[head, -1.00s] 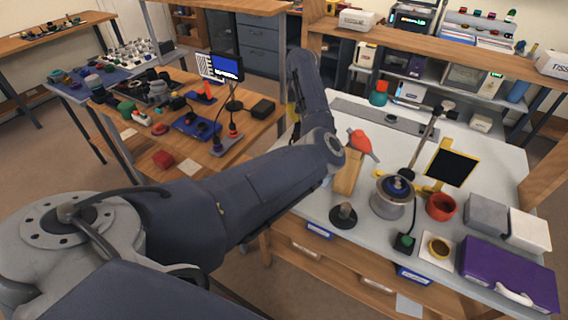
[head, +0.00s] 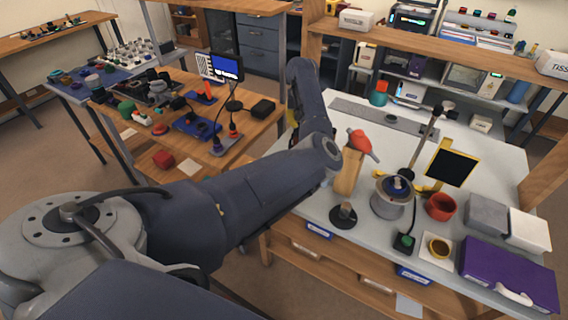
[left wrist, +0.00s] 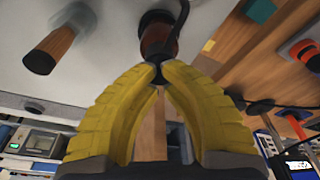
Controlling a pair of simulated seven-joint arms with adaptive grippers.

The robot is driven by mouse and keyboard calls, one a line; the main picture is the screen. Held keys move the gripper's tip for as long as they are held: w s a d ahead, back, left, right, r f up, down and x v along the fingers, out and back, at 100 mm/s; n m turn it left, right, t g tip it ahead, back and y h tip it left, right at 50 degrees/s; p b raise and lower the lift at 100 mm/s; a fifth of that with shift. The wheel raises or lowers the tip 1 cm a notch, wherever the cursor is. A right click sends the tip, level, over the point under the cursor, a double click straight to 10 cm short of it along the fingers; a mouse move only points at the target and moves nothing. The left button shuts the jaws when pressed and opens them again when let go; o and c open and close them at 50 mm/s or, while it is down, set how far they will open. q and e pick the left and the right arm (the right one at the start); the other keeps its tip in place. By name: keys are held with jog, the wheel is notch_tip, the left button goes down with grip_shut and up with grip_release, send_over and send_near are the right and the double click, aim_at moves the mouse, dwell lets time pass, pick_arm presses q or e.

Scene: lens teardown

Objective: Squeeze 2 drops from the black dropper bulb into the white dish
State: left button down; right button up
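My left gripper (left wrist: 158,80) has yellow ribbed fingers that curve in until their tips nearly meet. A small black piece, seemingly the dropper bulb (left wrist: 158,74), sits between the tips. Just beyond it is a reddish-brown round body (left wrist: 158,38) with a dark end, over the pale bench surface. In the head view my left arm reaches across to the bench, and its forearm hides most of the gripper and what it holds. I cannot make out the white dish in either view. My right gripper is not in view.
The white bench (head: 470,140) holds an orange-topped wooden piece (head: 349,172), a grey pot (head: 392,198), a red cup (head: 440,207), a thin upright stand (head: 425,140) and a purple case (head: 508,272). A wooden side table (head: 190,95) stands left, crowded with small parts.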

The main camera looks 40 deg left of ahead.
pick_arm(q)
jog(key=shift+r, duration=0.15)
jog(key=shift+w+a+v, duration=0.1)
jog(key=shift+w+v, duration=0.05)
jog(key=shift+v, duration=0.8)
jog(key=shift+w+a+v, duration=0.15)
jog(key=shift+w+v, duration=0.05)
jog(key=shift+v, duration=0.75)
jog(key=shift+s+d+x, duration=0.1)
jog(key=shift+s+x, duration=0.05)
jog(key=shift+x, duration=0.85)
jog(key=shift+s+d+x, duration=0.15)
jog(key=shift+s+x, duration=0.05)
jog(key=shift+x, duration=0.8)
jog(key=shift+w+a+v, duration=0.1)
jog(key=shift+w+v, duration=0.05)
jog(key=shift+v, duration=0.85)
jog(key=shift+w+a+v, duration=0.15)
jog(key=shift+w+v, duration=0.05)
jog(key=shift+v, duration=0.8)
jog(key=shift+r, duration=0.2)
jog(key=shift+w+a+v, duration=0.1)
jog(key=shift+w+v, duration=0.05)
jog(key=shift+v, duration=0.8)
jog(key=shift+w+a+v, duration=0.15)
jog(key=shift+w+v, duration=0.05)
jog(key=shift+v, duration=0.75)
jog(key=shift+w+a+v, duration=0.1)
jog(key=shift+w+v, duration=0.05)
jog(key=shift+v, duration=0.8)
